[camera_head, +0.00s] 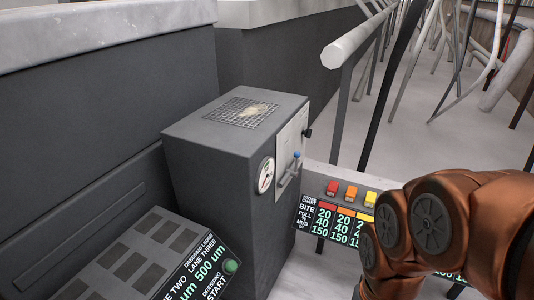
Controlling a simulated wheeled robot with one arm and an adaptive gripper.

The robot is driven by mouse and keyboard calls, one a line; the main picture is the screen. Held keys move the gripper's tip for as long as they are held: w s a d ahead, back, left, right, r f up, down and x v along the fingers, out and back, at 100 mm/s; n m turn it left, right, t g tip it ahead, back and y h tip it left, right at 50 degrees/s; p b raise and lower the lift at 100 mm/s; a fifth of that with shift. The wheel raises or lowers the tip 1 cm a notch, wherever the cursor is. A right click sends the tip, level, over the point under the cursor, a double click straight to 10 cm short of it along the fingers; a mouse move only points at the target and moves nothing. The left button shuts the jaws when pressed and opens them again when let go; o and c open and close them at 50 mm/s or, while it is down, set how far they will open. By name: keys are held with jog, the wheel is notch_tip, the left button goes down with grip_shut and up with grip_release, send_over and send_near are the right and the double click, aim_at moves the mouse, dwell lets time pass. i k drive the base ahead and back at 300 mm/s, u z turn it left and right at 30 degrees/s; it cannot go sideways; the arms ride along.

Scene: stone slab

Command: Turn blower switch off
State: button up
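A dark grey box (219,165) stands in the middle, with a mesh grille (243,112) on top. Its right-hand face carries a round white gauge (265,175) and a pale metal plate (291,142). On the plate are a lever (288,178), a small blue knob (297,154) and a small black knob (307,133). No label naming a blower switch is readable, so I cannot tell which control it is or its position. My copper-coloured arm fills the lower right. My gripper does not show.
A panel with red, orange and yellow buttons (350,193) stands right of the box, partly behind my arm. A console with a green button (231,266) is at lower left. A stone slab (110,30) lies at upper left. A pale railing (352,42) rises behind; thin pipes stand beyond it.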

aim_at(307, 134)
jog(key=u, duration=0.95)
jog(key=i, duration=0.35)
jog(key=z, duration=0.6)
